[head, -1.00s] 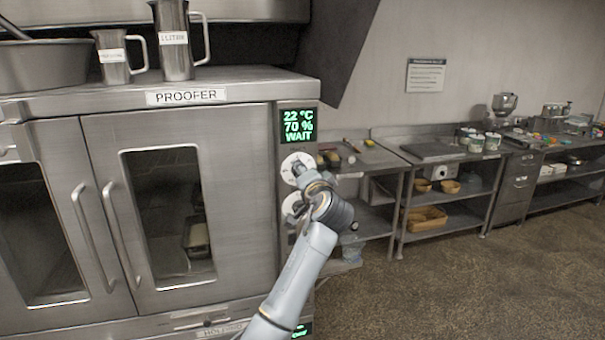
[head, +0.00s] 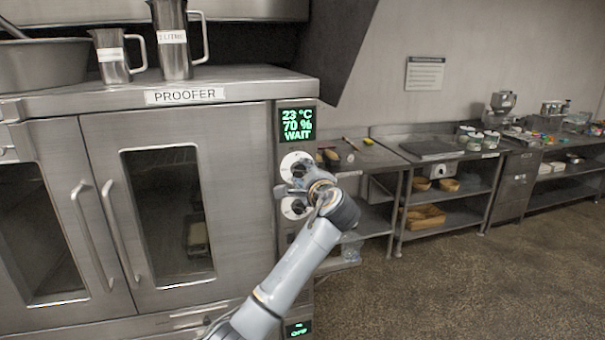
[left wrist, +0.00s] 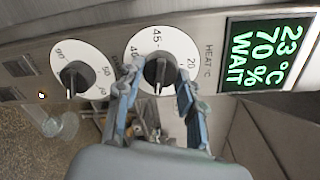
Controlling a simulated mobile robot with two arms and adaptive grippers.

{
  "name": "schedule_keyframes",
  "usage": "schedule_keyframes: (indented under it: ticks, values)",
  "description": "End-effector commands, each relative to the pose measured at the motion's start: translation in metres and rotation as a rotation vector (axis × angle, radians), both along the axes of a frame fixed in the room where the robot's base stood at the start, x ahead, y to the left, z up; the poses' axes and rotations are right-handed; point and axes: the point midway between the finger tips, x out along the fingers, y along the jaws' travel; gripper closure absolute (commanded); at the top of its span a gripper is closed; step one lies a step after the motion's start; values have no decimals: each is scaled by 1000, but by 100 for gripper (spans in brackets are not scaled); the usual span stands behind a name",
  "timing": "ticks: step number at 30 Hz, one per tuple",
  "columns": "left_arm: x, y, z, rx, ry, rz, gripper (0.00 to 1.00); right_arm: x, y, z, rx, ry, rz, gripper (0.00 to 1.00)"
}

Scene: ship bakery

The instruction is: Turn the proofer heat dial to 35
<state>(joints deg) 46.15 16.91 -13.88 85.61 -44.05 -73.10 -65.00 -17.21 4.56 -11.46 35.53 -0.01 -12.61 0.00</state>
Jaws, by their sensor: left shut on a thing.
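The heat dial (head: 290,161) is the upper white disc with a dark knob on the proofer's (head: 60,110) control strip. In the left wrist view the heat dial (left wrist: 178,45) shows 45, 40 and 20. The white mark on its knob points down in that picture; the number there cannot be read. My left gripper (left wrist: 159,82) has a finger on each side of this knob and is shut on it. In the head view my left gripper (head: 307,189) is in front of the strip. The green display (head: 297,125) reads 23 °C, 70 %, WAIT. My right gripper is not in view.
A second dial (head: 291,208) sits just below the heat dial; it shows beside my fingers in the left wrist view (left wrist: 80,52). The proofer doors are closed, with jugs (head: 175,55) on top. Steel benches (head: 385,165) stand to the right, with open floor before them.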

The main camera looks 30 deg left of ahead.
Motion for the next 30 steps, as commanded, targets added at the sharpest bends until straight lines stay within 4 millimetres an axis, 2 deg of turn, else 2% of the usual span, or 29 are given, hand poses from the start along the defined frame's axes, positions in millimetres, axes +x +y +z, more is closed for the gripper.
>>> schedule_keyframes:
  ticks: [18, 30]
  values:
    - [0, 1, -2, 381, 446, 1, 94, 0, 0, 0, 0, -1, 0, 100]
    - [-1, 1, -3, 578, 678, 1, 94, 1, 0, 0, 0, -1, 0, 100]
